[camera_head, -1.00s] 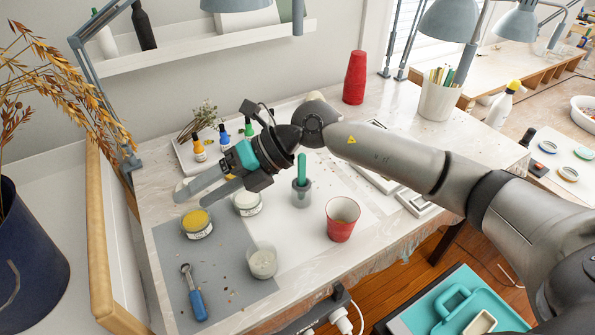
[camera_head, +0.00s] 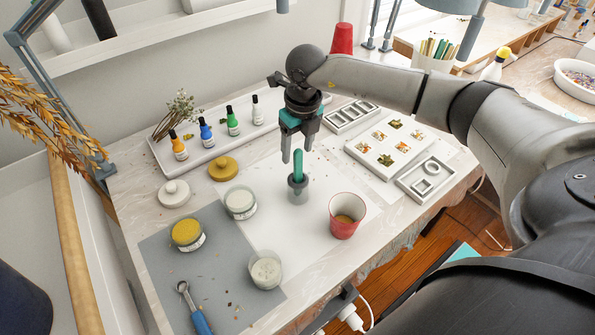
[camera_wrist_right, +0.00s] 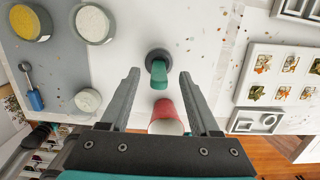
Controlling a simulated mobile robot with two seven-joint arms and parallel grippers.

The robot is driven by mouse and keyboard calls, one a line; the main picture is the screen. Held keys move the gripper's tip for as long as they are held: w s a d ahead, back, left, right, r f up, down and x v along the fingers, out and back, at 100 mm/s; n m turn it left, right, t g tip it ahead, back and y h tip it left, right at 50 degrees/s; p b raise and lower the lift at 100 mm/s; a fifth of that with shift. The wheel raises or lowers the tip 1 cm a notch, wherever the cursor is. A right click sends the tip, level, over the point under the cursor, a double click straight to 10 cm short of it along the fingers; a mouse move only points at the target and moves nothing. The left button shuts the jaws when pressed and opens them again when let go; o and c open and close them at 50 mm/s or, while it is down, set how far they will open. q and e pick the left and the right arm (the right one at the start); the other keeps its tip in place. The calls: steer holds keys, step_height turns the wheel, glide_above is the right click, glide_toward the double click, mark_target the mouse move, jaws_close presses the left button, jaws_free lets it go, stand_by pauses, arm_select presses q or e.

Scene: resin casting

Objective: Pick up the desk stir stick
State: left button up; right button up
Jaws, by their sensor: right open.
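The green stir stick (camera_head: 298,165) stands upright in a small grey holder (camera_head: 298,190) on the white sheet of the desk. In the right wrist view the stick (camera_wrist_right: 158,72) shows between and beyond the two fingers, in its round dark holder (camera_wrist_right: 158,57). My right gripper (camera_head: 291,158) points down above the holder, its fingers open and close to the top of the stick. In the right wrist view the open fingers (camera_wrist_right: 158,75) have nothing held between them. I cannot tell whether a finger touches the stick. My left gripper is not in view.
A red cup (camera_head: 345,217) stands right of the holder. Jars of white (camera_head: 240,204) and yellow (camera_head: 187,235) material and a glass cup (camera_head: 265,270) stand left and in front. A tray of bottles (camera_head: 205,150) is behind left. Molds (camera_head: 425,180) lie to the right.

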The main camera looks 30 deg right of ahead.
mark_target(297, 170)
step_height(297, 170, down, 2)
steer(key=shift+w+f, duration=0.15)
steer(key=shift+f, duration=0.05)
steer(key=f, duration=0.4)
steer(key=shift+s+f+p, duration=0.15)
steer(key=shift+s+p, duration=0.05)
steer(key=shift+p, duration=0.1)
steer(key=shift+w+f, duration=0.1)
steer(key=shift+f, duration=0.35)
jaws_close()
